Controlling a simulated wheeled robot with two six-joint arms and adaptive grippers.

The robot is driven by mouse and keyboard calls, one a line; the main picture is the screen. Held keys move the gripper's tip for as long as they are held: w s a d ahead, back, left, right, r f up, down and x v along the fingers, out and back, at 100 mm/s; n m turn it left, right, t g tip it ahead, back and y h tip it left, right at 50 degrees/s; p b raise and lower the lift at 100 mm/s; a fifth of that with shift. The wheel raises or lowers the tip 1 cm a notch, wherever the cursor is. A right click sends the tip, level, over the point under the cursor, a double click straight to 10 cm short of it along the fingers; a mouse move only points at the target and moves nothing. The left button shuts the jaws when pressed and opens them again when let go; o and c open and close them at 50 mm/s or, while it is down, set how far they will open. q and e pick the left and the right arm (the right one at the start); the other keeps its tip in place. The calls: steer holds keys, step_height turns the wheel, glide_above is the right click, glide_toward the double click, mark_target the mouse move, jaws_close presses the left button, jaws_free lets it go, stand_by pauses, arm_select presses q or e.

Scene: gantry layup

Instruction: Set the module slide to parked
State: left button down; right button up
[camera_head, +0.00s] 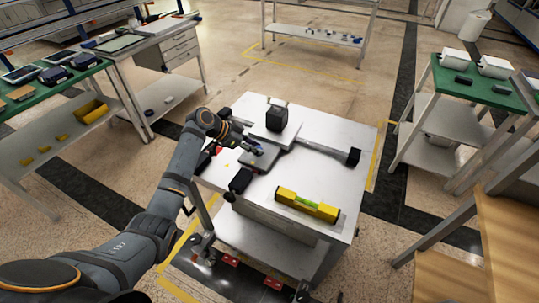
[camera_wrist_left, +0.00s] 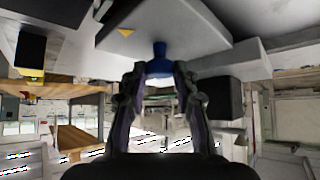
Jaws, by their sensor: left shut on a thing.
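The module slide shows in the head view as a pale plate (camera_head: 289,136) on a grey rail (camera_head: 325,149) with a black end block (camera_head: 353,157). A dark block (camera_head: 277,118) stands on it. My left gripper (camera_head: 256,150) is at the slide's near left side. In the left wrist view a blue knob (camera_wrist_left: 159,56) hangs below a grey plate marked with a yellow triangle (camera_wrist_left: 127,32). The left fingers (camera_wrist_left: 160,70) are shut on this knob. The head view is too small to show the knob clearly. My right gripper is not in view.
A yellow level (camera_head: 308,204) lies at the front of the white cart top (camera_head: 355,130). Another black block (camera_head: 240,180) sits at its left edge. Green-topped benches stand left and right (camera_head: 480,91).

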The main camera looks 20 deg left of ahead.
arm_select(q)
steer(key=a+b, duration=0.1)
steer(key=a, duration=0.2)
steer(key=w+a+b, duration=0.1)
steer(key=a, duration=0.2)
steer(key=a+b, duration=0.1)
steer(key=a, duration=0.2)
steer(key=shift+w+b, duration=0.35)
steer(key=c, duration=1.1)
jaws_free()
steer(key=shift+d, duration=0.1)
steer(key=shift+o, duration=0.2)
steer(key=v, duration=1.2)
